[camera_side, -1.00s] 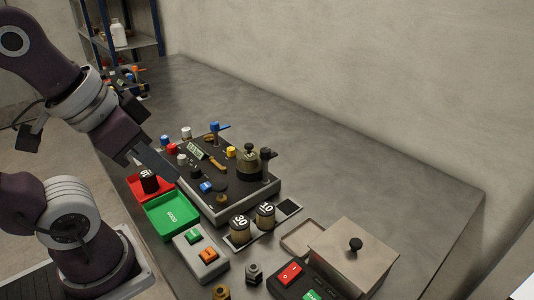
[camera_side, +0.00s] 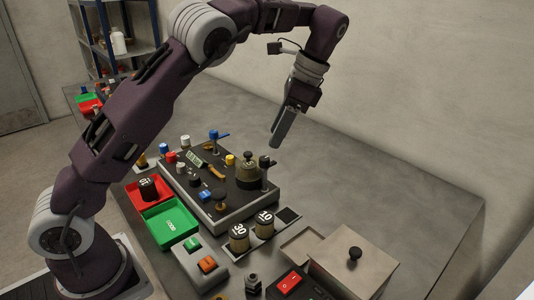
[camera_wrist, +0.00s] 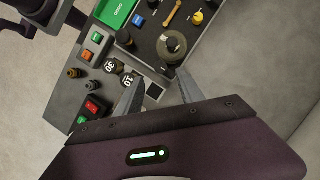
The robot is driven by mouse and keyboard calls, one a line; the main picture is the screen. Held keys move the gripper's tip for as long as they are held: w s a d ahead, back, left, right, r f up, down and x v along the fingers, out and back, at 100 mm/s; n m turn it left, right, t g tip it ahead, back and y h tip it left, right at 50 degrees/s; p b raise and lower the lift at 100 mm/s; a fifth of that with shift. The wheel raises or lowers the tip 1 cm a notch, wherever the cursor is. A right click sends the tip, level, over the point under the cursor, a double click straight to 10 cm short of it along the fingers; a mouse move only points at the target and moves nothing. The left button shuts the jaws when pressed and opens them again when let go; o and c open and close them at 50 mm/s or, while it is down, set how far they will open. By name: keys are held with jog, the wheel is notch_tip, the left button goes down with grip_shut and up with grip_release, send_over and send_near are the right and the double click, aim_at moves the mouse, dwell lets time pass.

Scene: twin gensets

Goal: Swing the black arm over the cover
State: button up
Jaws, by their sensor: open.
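A round olive-brown cover (camera_side: 248,171) with a dark knob on top sits at the right part of the dark panel (camera_side: 228,200). It also shows in the wrist view (camera_wrist: 172,46). A short black arm (camera_side: 265,161) stands on a post at the panel's right edge, beside the cover and not over it. My gripper (camera_side: 275,146) is open and empty, pointing down just above and to the right of the black arm. In the wrist view the two fingers (camera_wrist: 158,84) are spread apart near the panel's edge.
Weights marked 30 (camera_side: 239,238) and 10 (camera_side: 264,224) stand in front of the panel. A blue lever (camera_side: 217,134) and several knobs rise from the panel. A box with a black knob (camera_side: 352,262) stands at the front right. The bench behind and right is clear.

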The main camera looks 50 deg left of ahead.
aim_at(265, 158)
jog(key=x, duration=0.7)
jog(key=shift+w, duration=0.1)
grip_shut()
